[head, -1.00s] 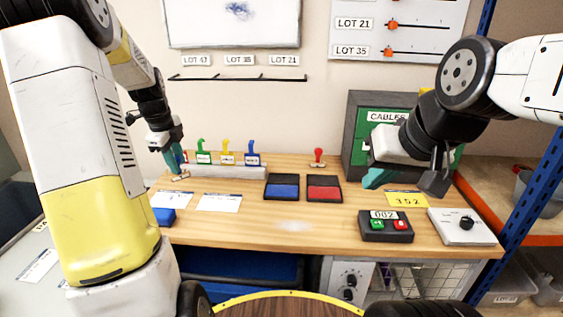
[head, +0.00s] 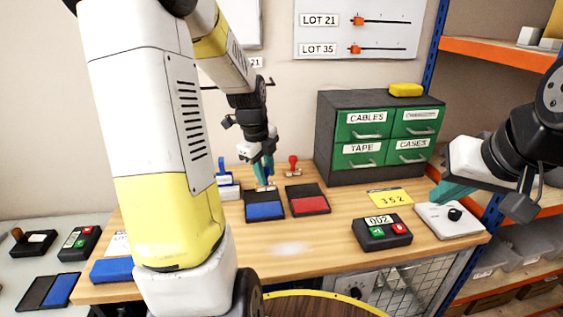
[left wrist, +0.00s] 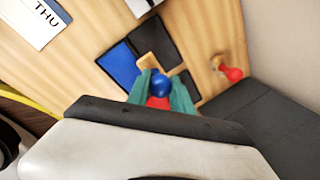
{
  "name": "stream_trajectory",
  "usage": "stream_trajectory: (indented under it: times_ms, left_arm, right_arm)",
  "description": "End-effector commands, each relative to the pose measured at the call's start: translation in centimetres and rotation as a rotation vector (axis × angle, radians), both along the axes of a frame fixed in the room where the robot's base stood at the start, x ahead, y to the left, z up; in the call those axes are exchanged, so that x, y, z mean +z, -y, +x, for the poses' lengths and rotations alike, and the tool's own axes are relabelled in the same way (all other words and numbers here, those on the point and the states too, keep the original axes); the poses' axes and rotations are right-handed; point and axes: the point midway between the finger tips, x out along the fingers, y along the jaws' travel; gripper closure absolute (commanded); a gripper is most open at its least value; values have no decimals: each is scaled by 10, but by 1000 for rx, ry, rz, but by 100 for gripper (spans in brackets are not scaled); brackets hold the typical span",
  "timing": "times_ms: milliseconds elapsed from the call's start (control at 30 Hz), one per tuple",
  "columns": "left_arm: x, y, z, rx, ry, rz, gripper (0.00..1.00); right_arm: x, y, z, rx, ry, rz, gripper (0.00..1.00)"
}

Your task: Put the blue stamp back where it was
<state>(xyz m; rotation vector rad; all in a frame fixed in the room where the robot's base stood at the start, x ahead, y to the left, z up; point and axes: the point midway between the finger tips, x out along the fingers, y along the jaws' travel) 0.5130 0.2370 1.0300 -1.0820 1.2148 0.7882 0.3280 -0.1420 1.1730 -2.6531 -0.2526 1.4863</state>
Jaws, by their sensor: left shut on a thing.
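My left gripper (head: 264,170) is shut on a small stamp, just behind the blue ink pad (head: 264,210). In the left wrist view the stamp's blue knob (left wrist: 160,85) sits between the teal fingers, with a red patch just below it. A wooden part of the stamp (left wrist: 148,62) shows beyond the fingertips. I cannot tell if it touches the table. A red stamp (head: 293,165) stands upright just to the right, apart from the gripper. My right gripper (head: 452,192) is over the right of the table; only one teal finger shows clearly.
The red ink pad (head: 308,203) lies right of the blue one. A green drawer cabinet (head: 335,140) stands behind. A button box (head: 381,232), yellow card (head: 390,197) and white dial box (head: 449,219) are on the right. The middle front of the table (head: 330,235) is clear.

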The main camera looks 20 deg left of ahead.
Motion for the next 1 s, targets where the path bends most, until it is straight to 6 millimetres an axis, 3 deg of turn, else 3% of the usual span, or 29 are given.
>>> stream_trajectory:
  times_ms: [300, 500, 700, 1000]
  left_arm:
    - [-10, -44, 76, 4, 0, -1, 99]
    - [-12, -63, 109, 3, -1, 0, 99]
    - [-17, -68, 117, 2, -1, -1, 99]
    - [-48, -68, 117, 2, -1, 0, 99]
  right_arm:
    - [0, 0, 0, 0, 0, 0, 100]
    - [0, 0, 0, 0, 0, 0, 100]
    - [0, 0, 0, 0, 0, 0, 100]
    - [0, 0, 0, 0, 0, 0, 100]
